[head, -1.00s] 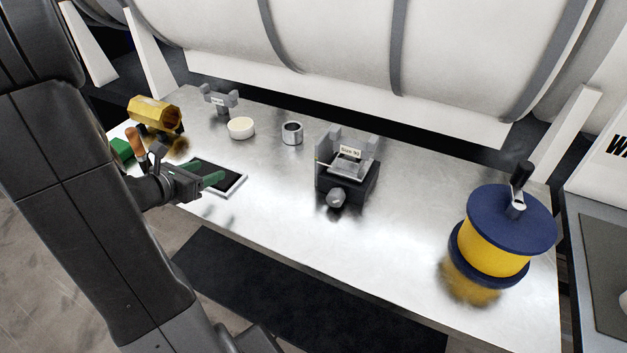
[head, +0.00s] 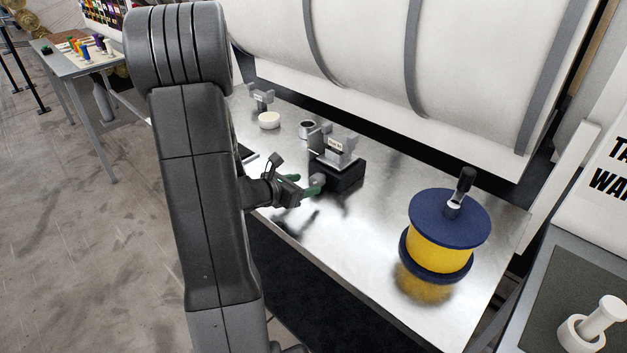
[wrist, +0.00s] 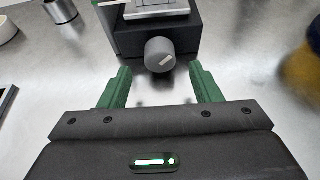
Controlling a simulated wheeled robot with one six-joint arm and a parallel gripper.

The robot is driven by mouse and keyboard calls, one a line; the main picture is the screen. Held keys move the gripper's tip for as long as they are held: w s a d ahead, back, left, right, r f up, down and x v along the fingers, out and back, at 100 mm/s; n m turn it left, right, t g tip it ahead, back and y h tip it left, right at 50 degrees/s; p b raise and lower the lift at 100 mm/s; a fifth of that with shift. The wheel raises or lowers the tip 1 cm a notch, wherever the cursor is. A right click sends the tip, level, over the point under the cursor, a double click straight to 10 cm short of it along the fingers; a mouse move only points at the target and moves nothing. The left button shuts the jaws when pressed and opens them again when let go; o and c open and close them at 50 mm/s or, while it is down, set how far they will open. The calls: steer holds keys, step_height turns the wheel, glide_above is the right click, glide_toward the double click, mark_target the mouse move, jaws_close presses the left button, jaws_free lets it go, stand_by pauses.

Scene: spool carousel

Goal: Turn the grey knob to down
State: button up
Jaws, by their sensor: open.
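In the head view the knob (head: 319,180) shows beside my green fingertips. The dark box (head: 340,176) carries a grey cradle (head: 335,146) with a small label. My gripper (wrist: 160,88) is open, its green fingers spread left and right just in front of and below the knob, not closed on it. In the head view my gripper (head: 303,191) points right toward the box.
A blue and yellow spool (head: 440,240) with a crank stands at the right of the metal table. A white bowl (head: 269,120), a small metal cup (head: 306,129) and another grey holder (head: 261,99) stand behind. The table's front middle is clear.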

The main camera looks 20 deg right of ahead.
mark_target(313, 182)
steer(key=shift+p+x, duration=0.35)
steer(key=shift+x, duration=2.05)
steer(key=c, duration=1)
steer(key=shift+n+g+h+b, duration=0.3)
steer(key=shift+n+g+b, duration=0.25)
steer(key=shift+n, duration=0.55)
